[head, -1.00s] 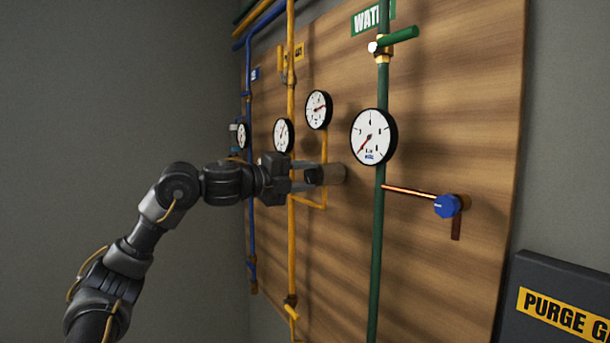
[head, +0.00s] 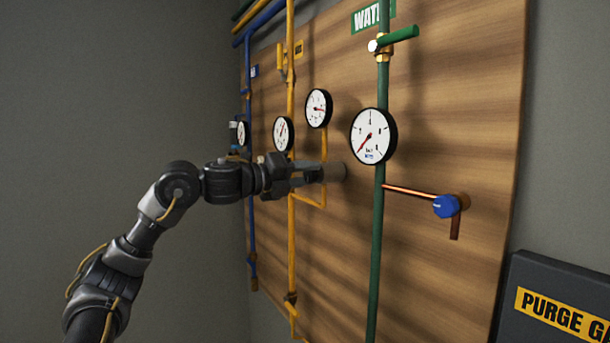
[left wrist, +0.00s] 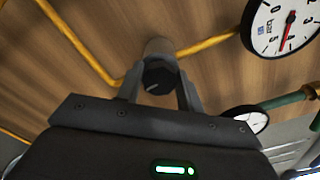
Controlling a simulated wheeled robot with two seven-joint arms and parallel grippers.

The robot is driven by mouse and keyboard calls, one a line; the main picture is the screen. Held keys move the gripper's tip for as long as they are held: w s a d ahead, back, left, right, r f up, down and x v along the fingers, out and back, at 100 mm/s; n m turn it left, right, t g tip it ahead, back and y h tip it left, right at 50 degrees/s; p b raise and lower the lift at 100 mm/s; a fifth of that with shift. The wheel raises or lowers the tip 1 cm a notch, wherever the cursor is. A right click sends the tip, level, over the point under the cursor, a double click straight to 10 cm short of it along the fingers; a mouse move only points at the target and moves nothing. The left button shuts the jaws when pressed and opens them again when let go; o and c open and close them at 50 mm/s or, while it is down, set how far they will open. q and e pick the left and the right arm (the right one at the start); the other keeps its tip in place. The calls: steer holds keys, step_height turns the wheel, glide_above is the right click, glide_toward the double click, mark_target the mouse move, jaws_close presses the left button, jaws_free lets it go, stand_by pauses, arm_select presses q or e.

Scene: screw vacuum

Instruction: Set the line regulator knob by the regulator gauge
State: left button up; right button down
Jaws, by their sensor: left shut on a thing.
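The line regulator is a grey cylinder (head: 335,171) on the yellow pipework of the wooden board. Its black knob (left wrist: 158,76), with a pale mark on its face, shows in the left wrist view. My left gripper (head: 311,172) is shut on the knob, one finger on each side; in the head view the fingers mostly hide it. The round white regulator gauge (head: 319,108) stands just above on the yellow pipe; its red needle points right. A large gauge (left wrist: 284,25) in the left wrist view has its red needle pointing down. My right gripper is not in view.
A second gauge (head: 283,133) sits on the vertical yellow pipe (head: 291,220), beside my gripper. The green water pipe (head: 378,230) with a larger gauge (head: 373,136) stands to the right. A blue knob (head: 446,207) is farther right, and a dark purge box (head: 560,300) is lower right.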

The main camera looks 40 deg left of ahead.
arm_select(q)
steer(key=shift+f, duration=0.1)
steer(key=o, duration=1)
steer(key=shift+s, duration=0.2)
steer(key=b+v, duration=0.5)
steer(key=v, duration=0.5)
steer(key=shift+s, duration=0.15)
steer(key=shift+a, duration=0.1)
